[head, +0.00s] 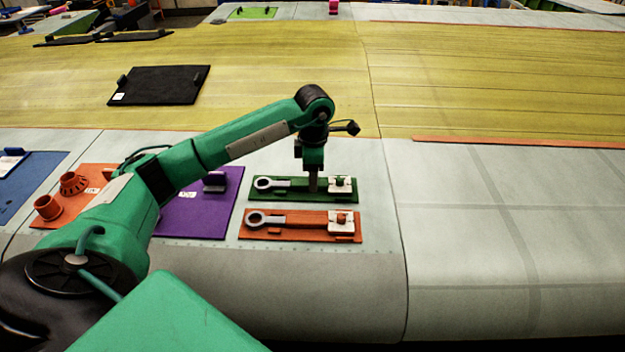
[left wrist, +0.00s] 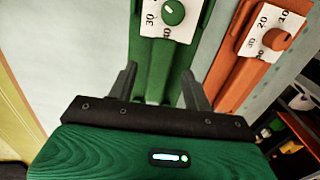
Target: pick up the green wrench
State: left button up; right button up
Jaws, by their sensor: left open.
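The green wrench (head: 266,183) lies on a green board (head: 258,198), its grey ring end to the left and its handle running right. My left gripper (head: 313,188) points down over the handle, left of the board's white dial plate. In the left wrist view my left gripper (left wrist: 157,76) is open, with one finger on each side of the green strip of the board and handle. I cannot tell whether the fingers touch the wrench. The handle is partly hidden by the gripper in the head view. My right gripper is not in view.
An orange board (head: 290,235) with a similar wrench (head: 257,219) lies just in front. A purple board (head: 205,215) is to the left, with an orange board of round parts (head: 74,184) beyond it. The grey wing surface (head: 490,230) on the right is clear.

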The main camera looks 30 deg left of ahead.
pick_arm(q)
jog(key=shift+f, duration=1)
grip_shut()
jog(key=shift+r, duration=0.15)
